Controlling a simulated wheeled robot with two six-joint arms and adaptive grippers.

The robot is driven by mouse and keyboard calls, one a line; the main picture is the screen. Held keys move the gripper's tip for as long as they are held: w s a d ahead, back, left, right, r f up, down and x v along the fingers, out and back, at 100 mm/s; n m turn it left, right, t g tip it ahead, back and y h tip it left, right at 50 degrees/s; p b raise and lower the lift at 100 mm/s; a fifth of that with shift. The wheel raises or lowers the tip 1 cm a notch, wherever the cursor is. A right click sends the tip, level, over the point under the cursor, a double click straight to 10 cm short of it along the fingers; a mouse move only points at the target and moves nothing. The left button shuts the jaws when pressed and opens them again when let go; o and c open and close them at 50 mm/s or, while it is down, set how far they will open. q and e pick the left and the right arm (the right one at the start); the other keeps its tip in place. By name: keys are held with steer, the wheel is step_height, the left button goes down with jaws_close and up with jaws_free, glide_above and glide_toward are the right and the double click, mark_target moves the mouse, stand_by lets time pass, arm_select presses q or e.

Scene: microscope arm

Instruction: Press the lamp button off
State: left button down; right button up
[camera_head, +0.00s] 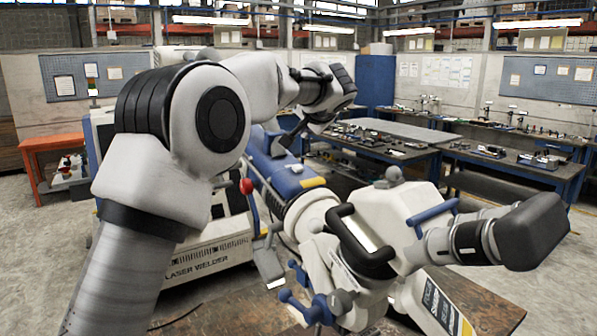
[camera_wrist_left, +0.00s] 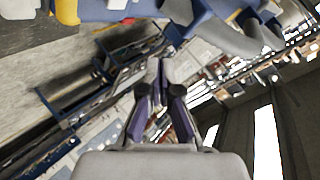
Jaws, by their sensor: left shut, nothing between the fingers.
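The laser welder's white and blue microscope arm (camera_head: 305,190) crosses the middle of the head view. It ends in a white microscope head (camera_head: 385,215) with black handles and a dark eyepiece (camera_head: 535,232) on the right. I cannot make out the lamp button in either view. My left gripper (camera_head: 291,133) is small and partly hidden by my wrist, above the blue part of the microscope arm. In the left wrist view its fingers (camera_wrist_left: 159,70) are together and hold nothing. A blue and white part of the machine (camera_wrist_left: 215,28) shows beyond them. My right gripper is not in view.
The welder cabinet (camera_head: 205,258) stands behind my left arm. A lever with a red knob (camera_head: 246,186) is beside the microscope arm. Blue workbenches (camera_head: 490,160) with tools stand at the back right, and an orange table (camera_head: 50,145) stands at the left. Floor is open at the far right.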

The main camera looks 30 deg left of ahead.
mark_target(298, 168)
arm_select(q)
steer(key=f+b, duration=0.1)
steer(key=f, duration=0.1)
steer(key=a+f+b, duration=0.1)
steer(key=f, duration=0.1)
steer(key=f+b, duration=0.1)
steer(key=f, duration=0.1)
steer(key=shift+w+a, duration=0.3)
steer(key=shift+w, duration=0.05)
steer(key=shift+f+b, duration=0.3)
steer(key=shift+b, duration=0.25)
steer(key=shift+a+f, duration=0.1)
steer(key=shift+f, duration=0.05)
steer(key=shift+a+f+b, duration=0.1)
steer(key=shift+f+b, duration=0.2)
steer(key=shift+b, duration=0.15)
steer(key=shift+w+f+b, duration=0.1)
steer(key=shift+f+b, duration=0.3)
steer(key=shift+f, duration=0.05)
stand_by(0.7)
steer(key=shift+r, duration=0.15)
steer(key=shift+r+p, duration=0.6)
steer(key=shift+r, duration=0.15)
